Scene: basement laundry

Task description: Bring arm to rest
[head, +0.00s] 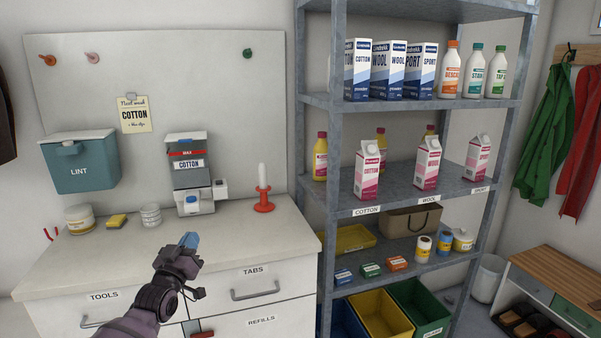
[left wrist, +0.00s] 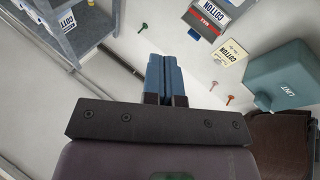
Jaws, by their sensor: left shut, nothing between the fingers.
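My left gripper (head: 189,240) is in front of the white cabinet, raised in front of the drawers and counter edge. Its blue fingers are together with nothing between them; they also show shut in the left wrist view (left wrist: 164,75). My left arm comes in from the bottom left of the head view. My right gripper does not show in either view.
A teal lint box (head: 85,165) hangs behind. A grey shelf rack (head: 450,103) with cartons and bottles stands to the right.

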